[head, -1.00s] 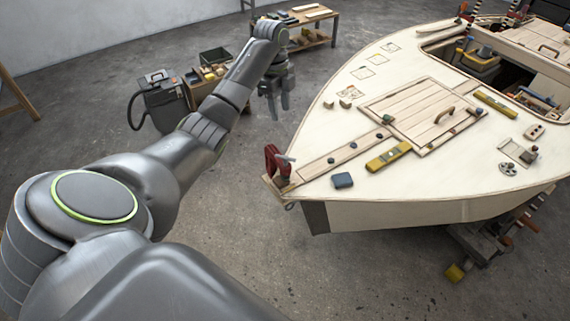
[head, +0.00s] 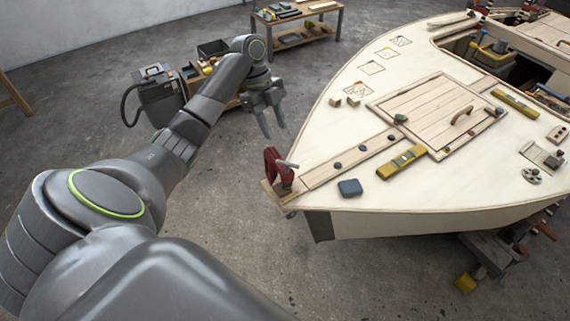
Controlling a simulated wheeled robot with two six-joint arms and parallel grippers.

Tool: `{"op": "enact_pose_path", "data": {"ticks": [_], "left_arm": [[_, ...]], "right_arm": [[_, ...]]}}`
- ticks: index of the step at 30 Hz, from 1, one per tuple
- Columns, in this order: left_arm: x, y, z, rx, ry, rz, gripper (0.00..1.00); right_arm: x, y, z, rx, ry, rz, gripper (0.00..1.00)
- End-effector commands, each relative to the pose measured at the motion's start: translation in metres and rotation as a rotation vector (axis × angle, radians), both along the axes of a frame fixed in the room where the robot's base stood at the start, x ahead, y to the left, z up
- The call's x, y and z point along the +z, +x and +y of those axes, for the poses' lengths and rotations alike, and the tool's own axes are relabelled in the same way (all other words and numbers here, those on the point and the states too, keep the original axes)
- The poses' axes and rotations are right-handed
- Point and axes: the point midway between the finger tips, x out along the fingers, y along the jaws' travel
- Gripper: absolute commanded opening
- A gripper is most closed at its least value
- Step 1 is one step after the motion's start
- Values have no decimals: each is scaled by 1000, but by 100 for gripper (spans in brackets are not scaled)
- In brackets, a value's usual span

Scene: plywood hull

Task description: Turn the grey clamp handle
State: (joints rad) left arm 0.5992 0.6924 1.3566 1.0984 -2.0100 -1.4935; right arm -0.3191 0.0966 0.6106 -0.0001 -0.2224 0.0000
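A red clamp (head: 274,165) stands at the pointed bow tip of the plywood hull. My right gripper is not in view.
The plywood hull's deck (head: 340,120) fills the right side. On it are a yellow level (head: 402,162), a dark blue block (head: 349,188) and a wooden hatch (head: 435,110). A dark machine with a hose (head: 158,98) and a low workbench (head: 297,25) stand behind on the floor.

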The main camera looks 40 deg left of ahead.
Motion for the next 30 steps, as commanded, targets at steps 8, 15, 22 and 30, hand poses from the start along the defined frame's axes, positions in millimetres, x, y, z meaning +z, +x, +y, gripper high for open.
{"op": "enact_pose_path", "data": {"ticks": [8,15,22,30], "left_arm": [[-47,-4,-21,-1,-4,5,40],[-84,-6,-36,0,-3,1,40],[-100,-7,-42,0,0,0,40],[-102,-7,-42,0,0,0,40]], "right_arm": [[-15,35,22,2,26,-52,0],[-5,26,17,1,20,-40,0],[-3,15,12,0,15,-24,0],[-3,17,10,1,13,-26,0]]}}
